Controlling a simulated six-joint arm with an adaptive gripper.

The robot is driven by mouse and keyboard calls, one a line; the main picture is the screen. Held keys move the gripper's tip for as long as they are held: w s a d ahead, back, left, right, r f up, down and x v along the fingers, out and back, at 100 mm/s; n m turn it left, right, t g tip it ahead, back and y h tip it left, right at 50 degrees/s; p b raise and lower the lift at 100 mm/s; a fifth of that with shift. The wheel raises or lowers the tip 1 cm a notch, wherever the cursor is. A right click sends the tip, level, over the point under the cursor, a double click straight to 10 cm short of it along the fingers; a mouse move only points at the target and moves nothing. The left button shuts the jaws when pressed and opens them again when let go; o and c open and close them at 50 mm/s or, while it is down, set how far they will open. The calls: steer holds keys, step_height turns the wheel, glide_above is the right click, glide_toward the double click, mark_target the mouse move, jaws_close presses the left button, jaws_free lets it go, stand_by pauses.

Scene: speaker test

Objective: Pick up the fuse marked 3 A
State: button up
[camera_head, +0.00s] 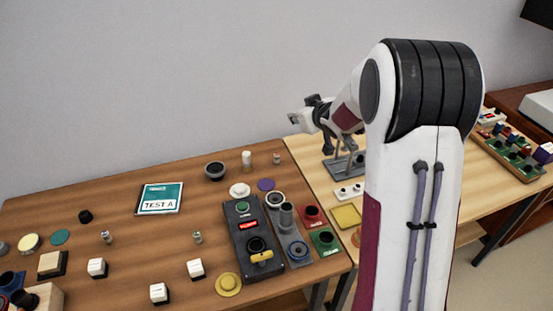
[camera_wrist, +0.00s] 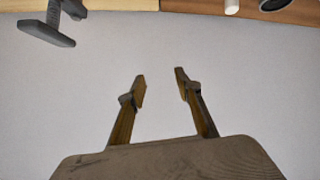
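Three small upright cylinders, which look like fuses, stand on the brown table: one at the left (camera_head: 106,237), one near the middle (camera_head: 197,237) and one at the back right (camera_head: 277,158). Their markings are too small to read, so I cannot tell which is 3 A. My gripper (camera_head: 312,116) is raised above the back edge of the tables, apart from all three. In the wrist view my gripper (camera_wrist: 160,86) is open, with its two fingers apart and nothing between them. That view shows mostly bare wall and no fuse I can identify.
The brown table (camera_head: 110,204) holds a switch box (camera_head: 238,216), white blocks (camera_head: 195,268), a "TEST A" booklet (camera_head: 160,197), a dark round cup (camera_head: 215,171) and a white cylinder (camera_head: 247,158). A grey stand (camera_head: 345,165) is below my gripper on the lighter table. My arm hides part of that table.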

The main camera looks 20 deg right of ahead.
steer(key=w+f+n+y, duration=0.1)
steer(key=w+f+y, duration=0.25)
steer(key=f, duration=0.65)
steer(key=n+y, duration=0.1)
steer(key=y, duration=0.1)
glide_toward(277, 159)
steer(key=w, duration=0.2)
steer(key=w+r, duration=0.1)
steer(key=shift+w+d+t, duration=0.3)
steer(key=shift+d, duration=0.05)
steer(key=shift+s+a+f+y, duration=0.15)
steer(key=shift+f+y, duration=0.2)
steer(key=shift+f, duration=0.25)
steer(key=shift+x, duration=1.35)
steer(key=shift+a, duration=0.1)
